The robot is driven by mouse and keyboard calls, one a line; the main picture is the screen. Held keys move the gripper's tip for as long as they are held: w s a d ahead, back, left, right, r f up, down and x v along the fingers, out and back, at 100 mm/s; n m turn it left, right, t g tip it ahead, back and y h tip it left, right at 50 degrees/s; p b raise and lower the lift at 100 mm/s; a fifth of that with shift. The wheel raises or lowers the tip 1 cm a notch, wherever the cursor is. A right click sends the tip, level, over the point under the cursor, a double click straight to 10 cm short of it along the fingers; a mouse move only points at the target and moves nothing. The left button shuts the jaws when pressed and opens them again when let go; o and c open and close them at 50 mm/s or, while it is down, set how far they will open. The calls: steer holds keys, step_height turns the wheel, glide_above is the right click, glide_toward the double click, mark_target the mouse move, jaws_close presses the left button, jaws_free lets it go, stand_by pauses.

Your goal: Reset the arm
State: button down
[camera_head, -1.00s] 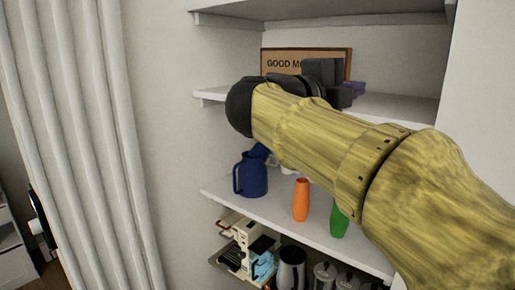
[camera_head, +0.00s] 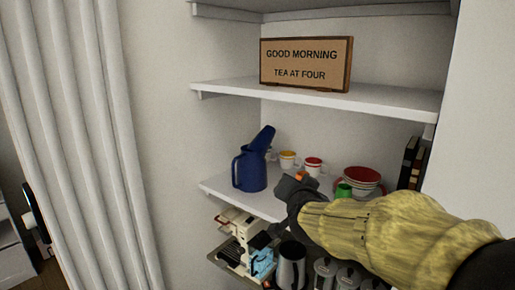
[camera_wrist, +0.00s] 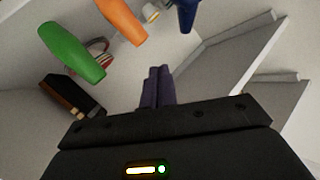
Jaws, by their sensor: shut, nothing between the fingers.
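My arm reaches in from the lower right in the head view, its dark wrist in front of the middle shelf (camera_head: 228,190). The fingers are hidden there. In the wrist view my gripper (camera_wrist: 158,72) shows its two purple fingers together, with nothing between them. An orange vase (camera_wrist: 122,18) and a green vase (camera_wrist: 72,50) appear beyond the fingers, apart from them. In the head view only small parts of the orange vase (camera_head: 301,176) and green vase (camera_head: 343,190) show past my wrist.
A blue jug (camera_head: 249,172) stands left on the middle shelf, with mugs (camera_head: 313,167), bowls (camera_head: 362,178) and dark books (camera_head: 409,164) behind. A sign (camera_head: 305,63) stands on the upper shelf. A coffee machine (camera_head: 240,240) and a metal pitcher (camera_head: 291,262) are below. A curtain (camera_head: 75,140) hangs left.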

steer(key=s+d+f+n+g+y, duration=0.15)
steer(key=s+f+g, duration=0.3)
steer(key=f, duration=0.45)
steer(key=s+d+f+n+g, duration=0.1)
steer(key=s+f+n+g, duration=0.2)
steer(key=s+f, duration=0.5)
steer(key=s+d+f+n+g+b, duration=0.1)
steer(key=s+d+f+g, duration=0.2)
steer(key=s+f, duration=0.7)
steer(key=shift+f+n+g+h, duration=0.35)
steer(key=shift+g+h, duration=0.1)
steer(key=shift+g, duration=0.7)
